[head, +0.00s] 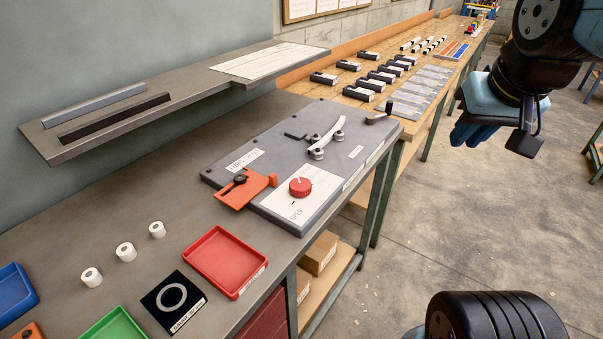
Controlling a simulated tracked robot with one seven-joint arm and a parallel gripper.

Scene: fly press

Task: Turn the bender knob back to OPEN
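The red bender knob (300,187) sits on a white label plate (312,202) at the near right part of the grey bender block (345,160). The word OPEN (296,214) is printed on the plate on the knob's near side. A pale mark shows on the knob's top, towards its far side; its exact direction is too small to tell. My gripper (468,134) hangs over the floor at the upper right, well apart from the knob and beyond the bench edge. Its fingers point down and left; their gap is not clear, and nothing shows held.
An orange bracket (248,190) stands left of the knob. A curved pale strip (328,132) lies among pins on the block, with a dark lever (379,115) behind. A shelf (190,92) overhangs the bench's back. A red tray (226,258) stands in front.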

